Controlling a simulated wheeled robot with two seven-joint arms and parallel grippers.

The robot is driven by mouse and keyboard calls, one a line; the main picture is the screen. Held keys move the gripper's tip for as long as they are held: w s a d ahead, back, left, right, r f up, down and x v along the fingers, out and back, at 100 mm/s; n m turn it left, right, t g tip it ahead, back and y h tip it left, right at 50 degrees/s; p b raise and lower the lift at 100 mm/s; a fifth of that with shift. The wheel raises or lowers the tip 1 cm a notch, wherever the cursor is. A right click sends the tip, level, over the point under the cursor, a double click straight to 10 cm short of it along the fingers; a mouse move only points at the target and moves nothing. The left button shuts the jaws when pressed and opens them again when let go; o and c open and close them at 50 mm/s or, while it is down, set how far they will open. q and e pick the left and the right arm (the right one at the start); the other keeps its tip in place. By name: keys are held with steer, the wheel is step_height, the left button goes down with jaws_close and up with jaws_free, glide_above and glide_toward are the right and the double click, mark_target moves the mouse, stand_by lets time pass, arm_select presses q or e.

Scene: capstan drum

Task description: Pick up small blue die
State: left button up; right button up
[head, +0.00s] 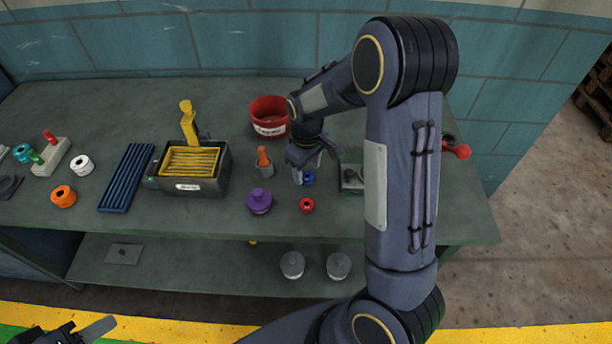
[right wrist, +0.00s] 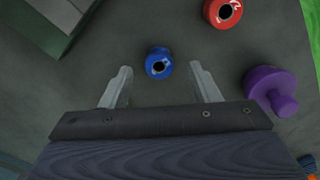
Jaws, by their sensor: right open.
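The small blue die (head: 308,178) is a short round blue piece with a dark centre hole, on the grey-green bench top. In the right wrist view the blue die (right wrist: 158,63) shows between the tips of my two pale fingers, with clear gaps on both sides. My right gripper (head: 303,171) is open and empty, pointing down at the die and partly covering it in the head view. I cannot tell its exact height above the bench. Part of my left gripper (head: 85,330) shows at the bottom left, away from the bench; its opening is unclear.
A red die (head: 307,205) and a purple knobbed piece (head: 259,201) stand close by. A dark box with yellow bars (head: 190,185) stands left.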

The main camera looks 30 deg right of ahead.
step_height(320, 180, down, 2)
steer(key=shift+c, duration=0.2)
steer(key=c, duration=1.1)
steer(key=shift+r, duration=0.15)
